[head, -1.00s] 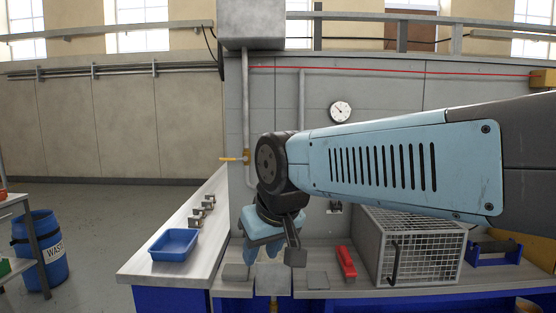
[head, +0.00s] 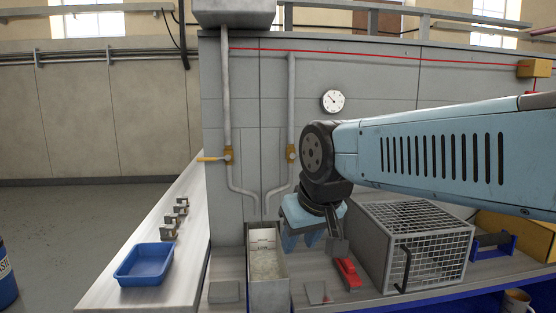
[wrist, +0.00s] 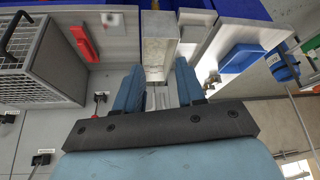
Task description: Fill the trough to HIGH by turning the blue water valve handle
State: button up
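The narrow metal trough (head: 255,295) stands on the bench in front of the grey panel, with a marked pale inner wall. Two pipes come down the panel above it. The left pipe has a brass valve (head: 228,156) with a yellow handle (head: 210,159) pointing left. The right pipe has another brass valve (head: 291,154); I see no blue handle on it, and my arm covers the area just to its right. My gripper (head: 301,241) points down, right of the trough and below the valves. In the wrist view my gripper (wrist: 158,88) has its blue fingers apart and empty.
A blue tray (head: 145,264) and several small brackets (head: 175,218) lie on the left bench. A red tool (head: 347,272) and a wire cage (head: 412,245) stand right of the trough. A mug (head: 516,302) is at the lower right. A round gauge (head: 332,101) hangs on the panel.

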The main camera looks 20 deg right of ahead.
jog(key=w+d+r+n+g+h, duration=0.2)
jog(key=w+d+r+n+h, duration=0.1)
jog(key=w+d+h, duration=0.75)
jog(key=w+r+n+t+h, duration=0.2)
jog(key=w, duration=0.6)
jog(key=w+r+n+t+h, duration=0.2)
jog(key=w, duration=0.7)
jog(key=shift+d+r, duration=0.2)
jog(key=shift+r, duration=0.2)
jog(key=shift+s, duration=0.2)
jog(key=shift+x, duration=6.95)
jog(key=shift+w+a+r, duration=0.1)
jog(key=shift+c, duration=0.4)
grip_shut()
